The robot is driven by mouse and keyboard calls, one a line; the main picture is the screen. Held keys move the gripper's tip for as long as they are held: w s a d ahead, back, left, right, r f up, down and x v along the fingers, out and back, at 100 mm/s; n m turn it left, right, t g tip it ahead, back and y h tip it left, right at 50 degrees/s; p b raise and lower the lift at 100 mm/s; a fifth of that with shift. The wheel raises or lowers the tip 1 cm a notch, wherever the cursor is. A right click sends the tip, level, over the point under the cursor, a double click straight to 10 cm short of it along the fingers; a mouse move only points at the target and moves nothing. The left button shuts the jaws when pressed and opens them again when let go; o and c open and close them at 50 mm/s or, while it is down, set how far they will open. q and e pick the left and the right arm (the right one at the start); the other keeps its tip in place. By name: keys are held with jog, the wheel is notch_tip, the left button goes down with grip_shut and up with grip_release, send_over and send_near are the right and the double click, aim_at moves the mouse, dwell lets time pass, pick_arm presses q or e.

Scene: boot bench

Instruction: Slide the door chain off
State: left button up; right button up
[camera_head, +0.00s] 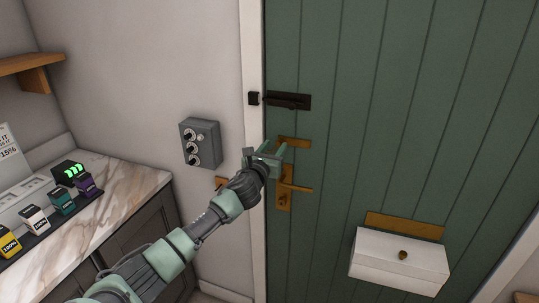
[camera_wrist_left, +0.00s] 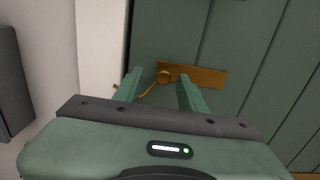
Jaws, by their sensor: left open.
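The door chain's brass track (camera_head: 295,142) is fixed to the green door (camera_head: 400,100), below a black bolt. In the left wrist view the brass plate (camera_wrist_left: 208,77) has a round knob (camera_wrist_left: 164,76) at its left end. A thin brass chain (camera_wrist_left: 147,91) curves from the knob down and left toward the white frame. My left gripper (camera_head: 266,155) is open at the track's left end, and its fingers (camera_wrist_left: 160,84) appear either side of the knob. I cannot tell whether they touch it. The gripper hides the chain in the head view. My right gripper is not in view.
The black bolt (camera_head: 288,101) is above the track, and a brass lever handle (camera_head: 285,190) is below. A grey control box (camera_head: 201,143) is on the wall at left. A white box (camera_head: 400,265) projects from the door. A marble counter (camera_head: 125,182) stands at left.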

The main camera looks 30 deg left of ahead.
pick_arm(q)
jog(key=s+b, duration=0.1)
jog(key=s, duration=0.5)
jog(key=shift+s+d, duration=0.2)
jog(key=s+f+n+g+b, duration=0.1)
jog(key=s+f+n+g, duration=0.2)
jog(key=f, duration=0.9)
jog(key=s+a+f+n+g, duration=0.1)
jog(key=s+f+n, duration=0.3)
jog(key=f, duration=0.8)
jog(key=s+f+n+g+b, duration=0.15)
jog(key=f+n, duration=0.35)
jog(key=f, duration=0.7)
jog(key=s+d+f+n+g, duration=0.3)
jog(key=s+f+n+g, duration=0.35)
jog(key=s+f, duration=1.2)
jog(key=s+d+f+n+g, duration=0.1)
jog(key=s+d+f+n, duration=0.2)
jog(key=s, duration=0.9)
jog(key=s+d+f+n+g+h+b, duration=0.1)
jog(key=s+f+n, duration=0.5)
jog(key=s, duration=0.6)
jog(key=s+d+f+n+g+h, duration=0.1)
jog(key=s+d+f+n, duration=0.3)
jog(key=s+f, duration=0.4)
jog(key=s+d+g, duration=0.1)
jog(key=s, duration=0.3)
jog(key=shift+s+f+n+g+b, duration=0.2)
jog(key=shift+s+n+g+b, duration=0.1)
jog(key=shift+n+g+b, duration=0.1)
